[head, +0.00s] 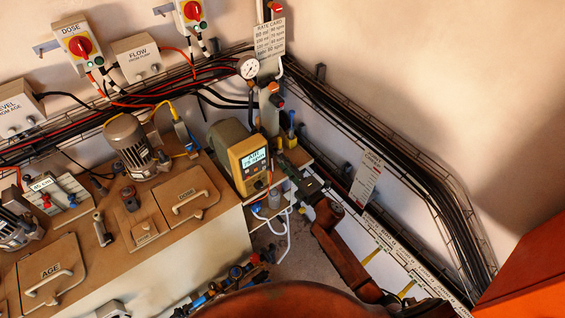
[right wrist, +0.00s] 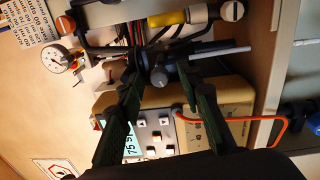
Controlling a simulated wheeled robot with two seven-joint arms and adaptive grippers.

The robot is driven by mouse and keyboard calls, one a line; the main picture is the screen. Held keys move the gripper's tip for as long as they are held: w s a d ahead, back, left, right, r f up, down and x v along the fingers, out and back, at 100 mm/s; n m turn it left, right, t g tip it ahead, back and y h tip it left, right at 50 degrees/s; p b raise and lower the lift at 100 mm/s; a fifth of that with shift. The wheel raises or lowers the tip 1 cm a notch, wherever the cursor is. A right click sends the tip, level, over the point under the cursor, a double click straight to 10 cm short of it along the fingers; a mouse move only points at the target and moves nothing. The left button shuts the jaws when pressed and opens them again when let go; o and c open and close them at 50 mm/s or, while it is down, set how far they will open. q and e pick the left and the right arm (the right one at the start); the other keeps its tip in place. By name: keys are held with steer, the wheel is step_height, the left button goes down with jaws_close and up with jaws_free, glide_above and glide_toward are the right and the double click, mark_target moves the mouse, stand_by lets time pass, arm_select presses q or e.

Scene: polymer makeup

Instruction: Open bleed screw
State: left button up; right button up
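A small grey knob (right wrist: 160,77), which may be the bleed screw, shows between the fingertips of my right gripper (right wrist: 161,66) in the right wrist view. A pale rod (right wrist: 222,50) extends to the right beside it. The two dark green fingers are apart, one on each side of the knob; I cannot tell whether either touches it. In the head view my right gripper (head: 284,158) is just right of the yellow dosing pump (head: 248,165) with its lit display. The knob cannot be made out there. My left gripper is not in view.
A pressure gauge (head: 249,68) and a rate card (head: 269,40) are on the wall column above the pump. A blue-and-yellow-handled item (head: 291,128) stands close to my right gripper. White tubing (head: 287,222) and valve fittings (head: 236,275) lie below. Cable trays (head: 400,165) line the wall.

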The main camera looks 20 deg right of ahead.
steer(key=v, duration=1.1)
steer(key=shift+w, duration=0.1)
steer(key=shift+c, duration=0.7)
